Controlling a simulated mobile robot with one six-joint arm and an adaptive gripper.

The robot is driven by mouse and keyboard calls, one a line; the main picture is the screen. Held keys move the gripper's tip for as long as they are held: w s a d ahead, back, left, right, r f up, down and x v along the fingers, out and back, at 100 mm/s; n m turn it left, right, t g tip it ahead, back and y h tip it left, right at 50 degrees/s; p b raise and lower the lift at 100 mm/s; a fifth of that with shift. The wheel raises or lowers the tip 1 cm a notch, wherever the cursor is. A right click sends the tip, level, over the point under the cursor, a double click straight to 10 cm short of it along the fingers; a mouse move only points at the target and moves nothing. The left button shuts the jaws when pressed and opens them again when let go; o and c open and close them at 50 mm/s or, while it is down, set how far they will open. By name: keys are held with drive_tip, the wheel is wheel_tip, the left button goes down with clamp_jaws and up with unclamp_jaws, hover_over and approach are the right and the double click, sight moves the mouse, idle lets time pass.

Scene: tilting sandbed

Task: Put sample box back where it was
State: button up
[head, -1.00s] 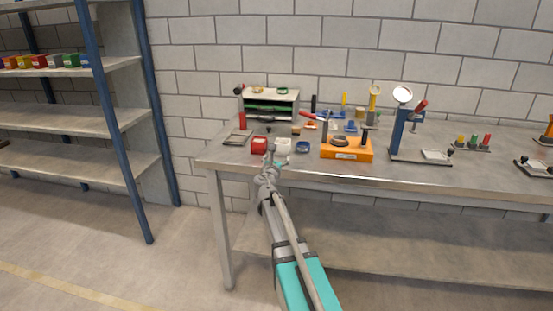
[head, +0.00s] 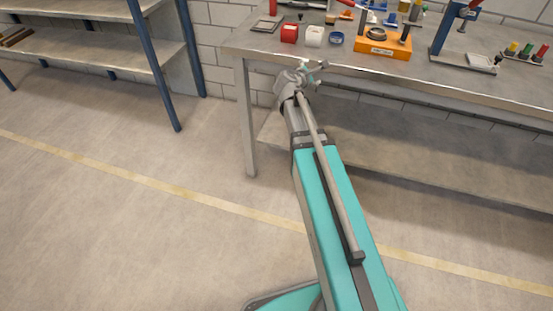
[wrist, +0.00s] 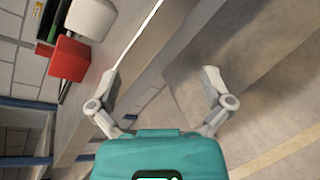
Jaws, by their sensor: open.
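A red box (head: 289,33), a white box (head: 314,36) and a small blue round container (head: 336,39) stand in a row near the front left of the workbench (head: 268,44). I cannot tell which of them is the sample box. My gripper (head: 316,74) is open and empty, in front of the bench's front edge and apart from the boxes. In the wrist view my gripper (wrist: 162,75) has its fingers spread with nothing between them. The red box (wrist: 68,58) and white box (wrist: 92,18) show there at upper left, beyond the left finger.
An orange block (head: 372,46) with a ring and posts stands right of the boxes. A stand (head: 449,32) is farther right. A shelf rack (head: 95,50) is at left. The floor (head: 120,220) around my arm is clear. A lower bench shelf (head: 420,155) runs under the top.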

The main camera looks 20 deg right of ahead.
drive_tip(key=s+a+f+m+g+y, duration=0.5)
drive_tip(key=s+a+m, duration=0.4)
drive_tip(key=s, duration=0.3)
drive_tip(key=s+a+f+m+g+y, duration=0.5)
drive_tip(key=s+a+f+m, duration=0.3)
drive_tip(key=s+a, duration=0.3)
drive_tip(key=shift+s+f+m+y, duration=0.15)
drive_tip(key=shift+s+m+y, duration=0.15)
drive_tip(key=shift+s+m, duration=0.3)
wheel_tip(320, 180, up, 15)
drive_tip(key=p, duration=1.5)
